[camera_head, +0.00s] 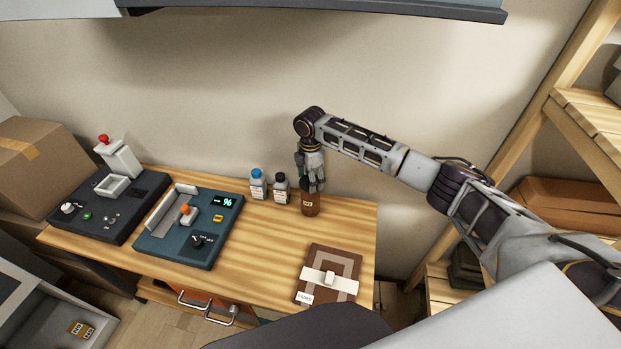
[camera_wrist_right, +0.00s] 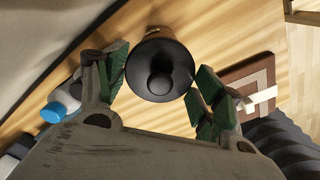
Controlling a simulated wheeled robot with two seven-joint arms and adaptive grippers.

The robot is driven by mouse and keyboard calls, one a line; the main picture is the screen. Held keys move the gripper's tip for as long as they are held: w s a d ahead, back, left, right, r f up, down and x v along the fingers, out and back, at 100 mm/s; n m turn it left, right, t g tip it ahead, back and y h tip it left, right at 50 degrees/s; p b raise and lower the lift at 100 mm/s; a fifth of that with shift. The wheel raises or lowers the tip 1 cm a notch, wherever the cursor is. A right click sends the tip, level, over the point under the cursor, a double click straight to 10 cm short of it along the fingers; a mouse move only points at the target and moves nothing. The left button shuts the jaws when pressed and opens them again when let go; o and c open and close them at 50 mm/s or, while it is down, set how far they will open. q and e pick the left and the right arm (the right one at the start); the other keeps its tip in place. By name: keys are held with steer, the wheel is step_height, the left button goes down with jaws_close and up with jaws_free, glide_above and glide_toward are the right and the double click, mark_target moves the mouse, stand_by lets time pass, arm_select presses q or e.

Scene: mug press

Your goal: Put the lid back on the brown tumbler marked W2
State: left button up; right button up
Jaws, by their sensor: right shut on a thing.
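The brown tumbler (camera_head: 310,205) stands upright at the back right of the wooden table, with a small pale label whose text is too small to read surely. My right gripper (camera_head: 315,183) points down right over it. In the right wrist view, the gripper (camera_wrist_right: 160,84) is shut on a round black lid (camera_wrist_right: 160,68) with a raised knob. A sliver of brown tumbler (camera_wrist_right: 158,30) shows past the lid's far edge. The lid is at or just above the tumbler's top; I cannot tell whether it is seated. My left gripper is not in view.
A blue-capped bottle (camera_head: 257,184) and a dark-capped bottle (camera_head: 280,188) stand just left of the tumbler. A teal press device (camera_head: 170,250) and a dark device (camera_head: 70,215) fill the table's left. A brown box with a white band (camera_head: 345,264) lies front right.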

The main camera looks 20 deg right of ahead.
steer(key=shift+p, duration=0.5)
stand_by(0.4)
stand_by(0.3)
steer(key=o, duration=0.9)
steer(key=shift+o, duration=0.9)
steer(key=shift+r, duration=0.15)
steer(key=shift+r+p, duration=0.45)
steer(key=shift+r, duration=2.85)
